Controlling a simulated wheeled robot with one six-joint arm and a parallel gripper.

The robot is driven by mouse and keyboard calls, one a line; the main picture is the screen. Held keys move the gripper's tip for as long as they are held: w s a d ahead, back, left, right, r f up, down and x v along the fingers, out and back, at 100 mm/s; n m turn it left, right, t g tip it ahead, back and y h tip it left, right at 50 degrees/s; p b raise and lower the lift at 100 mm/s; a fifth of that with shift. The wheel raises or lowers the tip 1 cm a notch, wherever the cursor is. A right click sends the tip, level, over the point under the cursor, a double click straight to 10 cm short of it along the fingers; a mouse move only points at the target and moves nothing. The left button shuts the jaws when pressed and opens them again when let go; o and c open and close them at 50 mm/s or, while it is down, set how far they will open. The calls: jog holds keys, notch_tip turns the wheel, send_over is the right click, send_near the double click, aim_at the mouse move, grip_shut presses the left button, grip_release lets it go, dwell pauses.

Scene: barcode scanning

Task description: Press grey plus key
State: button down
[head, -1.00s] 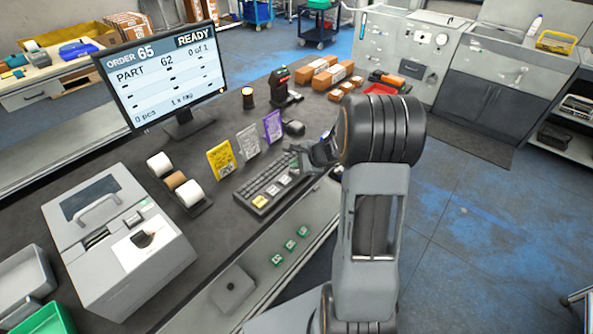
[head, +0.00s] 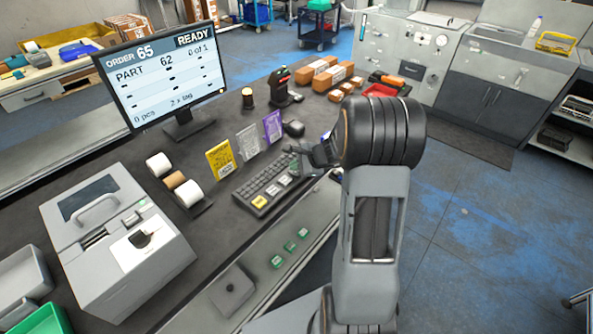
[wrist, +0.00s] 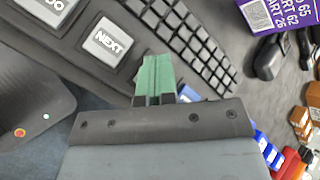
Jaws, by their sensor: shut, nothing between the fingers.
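The black keyboard (head: 264,188) lies on the dark bench, with a yellow key (head: 260,202) and pale large keys along its near edge. My gripper (head: 296,152) is over its right end, fingers shut and empty. In the wrist view the green fingertips (wrist: 156,76) lie in front of the keyboard (wrist: 205,55), just right of the pale NEXT key (wrist: 110,44). Another pale key, lettered "DO" (wrist: 55,5), is at the top left. No plus mark is readable; the grey plus key may be hidden behind my gripper. Contact with a key cannot be told.
The monitor (head: 165,72) reads ORDER 65, READY, 2 x tag. Yellow, grey and purple (head: 272,127) code cards stand behind the keyboard. A black mouse (head: 294,128) lies beyond.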

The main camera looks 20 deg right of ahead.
aim_at(296, 172)
jog(key=shift+r, duration=0.1)
jog(key=shift+r+p, duration=0.5)
jog(key=shift+r, duration=0.2)
jog(key=shift+r, duration=0.1)
jog(key=shift+r+p, duration=1.9)
jog(key=shift+r, duration=0.55)
